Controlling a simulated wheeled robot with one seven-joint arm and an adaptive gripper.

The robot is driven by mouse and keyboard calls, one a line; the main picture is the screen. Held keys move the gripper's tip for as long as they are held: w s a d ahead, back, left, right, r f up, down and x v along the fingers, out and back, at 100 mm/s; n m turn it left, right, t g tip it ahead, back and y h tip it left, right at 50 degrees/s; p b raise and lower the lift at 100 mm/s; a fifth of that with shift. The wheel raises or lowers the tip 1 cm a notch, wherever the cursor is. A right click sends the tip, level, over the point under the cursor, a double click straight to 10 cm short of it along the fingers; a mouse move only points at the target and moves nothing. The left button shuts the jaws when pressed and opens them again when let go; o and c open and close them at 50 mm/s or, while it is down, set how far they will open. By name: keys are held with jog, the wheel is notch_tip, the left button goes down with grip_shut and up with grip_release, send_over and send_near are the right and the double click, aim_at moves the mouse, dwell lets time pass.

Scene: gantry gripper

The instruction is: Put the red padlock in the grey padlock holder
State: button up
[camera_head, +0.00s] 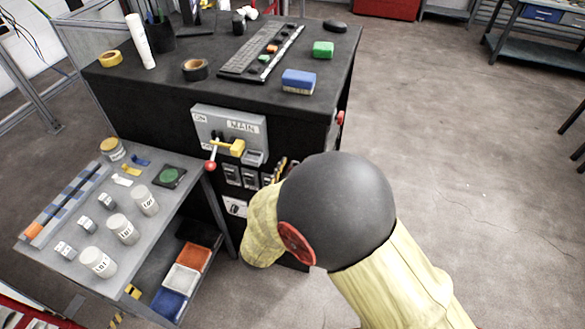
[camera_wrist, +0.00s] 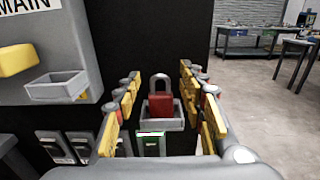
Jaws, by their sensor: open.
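The red padlock (camera_wrist: 160,106) stands upright in the wrist view, its grey shackle up. Its lower part sits within a small grey open-topped holder (camera_wrist: 177,124) on the dark cabinet front. My gripper (camera_wrist: 158,88) is open, with its yellow-padded fingers to the left and right of the padlock, apart from it. A second grey open-topped tray (camera_wrist: 56,86) is on the MAIN panel to the left; it also shows in the head view (camera_head: 253,157) and looks empty. In the head view my gripper (camera_head: 281,168) is mostly behind my arm, which hides the red padlock.
The grey MAIN panel (camera_head: 200,118) has a yellow handle (camera_head: 230,147) and a red-knobbed lever (camera_head: 210,165). Grey switch plates (camera_head: 232,175) sit below. A side table (camera_head: 85,225) with jars stands at left.

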jog(key=p+v, duration=0.3)
jog(key=v, duration=0.9)
jog(key=s+d+r+m+g+h, duration=0.2)
jog(key=s+d+r+m+g, duration=0.15)
jog(key=d+m+g, duration=0.6)
jog(key=s+d+r+m+g+h, duration=0.35)
jog(key=d+m, duration=0.35)
jog(key=d, duration=0.7)
jog(key=s+d+r+m+g+y, duration=0.1)
jog(key=s+m+g+y, duration=0.1)
jog(key=s+m+y, duration=0.55)
jog(key=s+a+r+m+t+y, duration=0.2)
jog(key=a+r+m+t+y, duration=0.1)
jog(key=r+m, duration=0.4)
jog(key=shift+a+r+m+t+y, duration=0.35)
jog(key=shift+a+m+y, duration=0.15)
jog(key=shift+y, duration=0.1)
